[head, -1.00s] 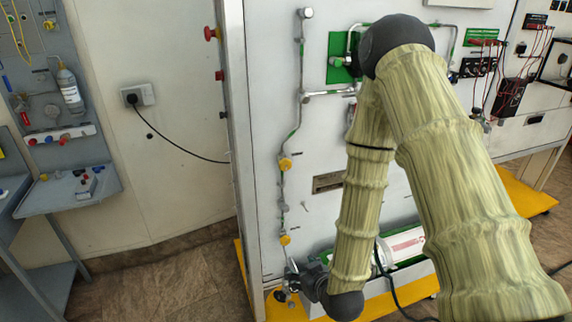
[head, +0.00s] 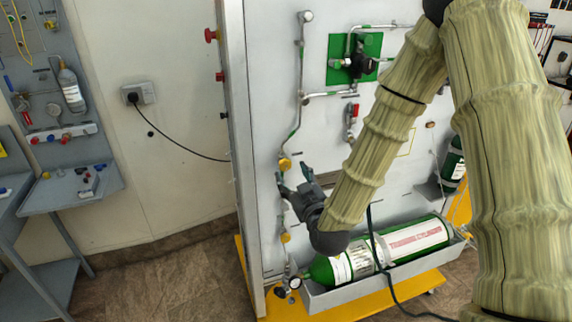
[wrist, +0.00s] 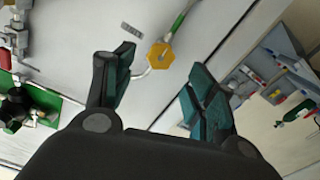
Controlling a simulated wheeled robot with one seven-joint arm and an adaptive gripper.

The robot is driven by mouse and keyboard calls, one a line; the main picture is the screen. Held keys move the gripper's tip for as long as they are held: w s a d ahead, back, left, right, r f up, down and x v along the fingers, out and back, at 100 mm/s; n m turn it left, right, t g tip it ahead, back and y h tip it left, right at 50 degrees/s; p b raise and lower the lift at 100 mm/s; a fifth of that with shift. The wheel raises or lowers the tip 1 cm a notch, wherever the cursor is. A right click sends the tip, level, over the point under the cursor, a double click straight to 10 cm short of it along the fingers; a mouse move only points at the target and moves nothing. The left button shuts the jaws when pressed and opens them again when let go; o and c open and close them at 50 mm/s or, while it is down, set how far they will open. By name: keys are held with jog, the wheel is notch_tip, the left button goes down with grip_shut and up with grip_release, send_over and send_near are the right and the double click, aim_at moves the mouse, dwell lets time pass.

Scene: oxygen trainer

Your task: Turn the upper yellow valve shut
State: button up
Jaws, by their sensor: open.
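The upper yellow valve (head: 285,164) sits on the thin pipe at the left of the white panel. In the wrist view its yellow knob (wrist: 159,55) shows beyond my fingertips, between the two jaws and nearer the left one. My gripper (head: 292,180) is open and empty, just below and right of the upper valve. Its jaws (wrist: 160,78) are apart in the wrist view, and I see no contact with the knob. The lower yellow valve (head: 285,238) is on the same pipe, below my gripper.
A green gas cylinder (head: 390,247) lies in a tray at the panel's foot. A green plate with a black regulator (head: 358,62) is higher on the panel. A wall socket (head: 139,94) and a grey bench (head: 75,190) are to the left.

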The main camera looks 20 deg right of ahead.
aim_at(286, 165)
jog(key=shift+w+a+p, duration=0.1)
jog(key=shift+w+p, duration=0.55)
jog(key=shift+w, duration=2.35)
jog(key=shift+c, duration=0.3)
jog(key=c, duration=1)
